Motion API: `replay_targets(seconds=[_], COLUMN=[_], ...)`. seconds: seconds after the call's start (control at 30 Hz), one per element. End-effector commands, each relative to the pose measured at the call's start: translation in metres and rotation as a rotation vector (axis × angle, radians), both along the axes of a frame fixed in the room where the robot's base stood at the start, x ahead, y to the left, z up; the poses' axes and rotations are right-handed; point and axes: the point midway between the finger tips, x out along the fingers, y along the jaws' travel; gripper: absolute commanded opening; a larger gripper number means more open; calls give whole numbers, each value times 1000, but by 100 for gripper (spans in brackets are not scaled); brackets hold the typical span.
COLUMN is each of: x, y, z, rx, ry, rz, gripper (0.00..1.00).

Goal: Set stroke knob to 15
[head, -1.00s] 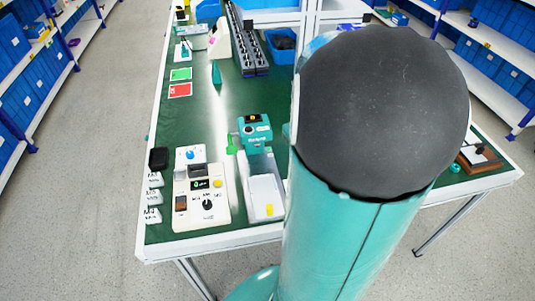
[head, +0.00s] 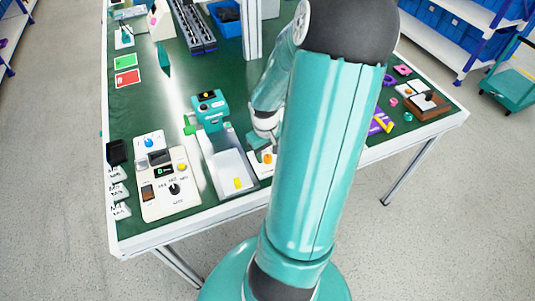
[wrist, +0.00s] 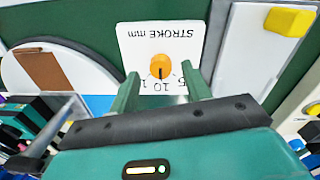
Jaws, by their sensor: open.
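The stroke knob (wrist: 161,67) is a small orange dial on a white panel (wrist: 140,40) marked "STROKE mm", which appears upside down in the wrist view. A dark pointer line on it points toward the bottom of the picture. Printed numbers sit below the knob, partly hidden by my fingers; a 10 shows. My gripper (wrist: 163,90) is open, its two green fingers just below the knob in the picture, one to each side. I cannot tell if they touch. In the head view the white panel (head: 257,168) shows beside my arm, partly hidden.
A white tray (head: 226,162) with a yellow piece stands left of the panel. A teal device (head: 209,108) is behind it. A cream control box (head: 165,190) is at the left front. My arm hides much of the table's middle right.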

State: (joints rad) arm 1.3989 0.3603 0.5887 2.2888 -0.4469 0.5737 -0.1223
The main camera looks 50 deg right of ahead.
Motion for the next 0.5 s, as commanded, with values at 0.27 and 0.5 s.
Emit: replay_targets(seconds=[0.27, 0.5], x=[-1, -1], y=[1, 1], z=[-15, -15], rx=[0, 0], ry=[-1, -1], rz=[1, 0], gripper=[48, 38])
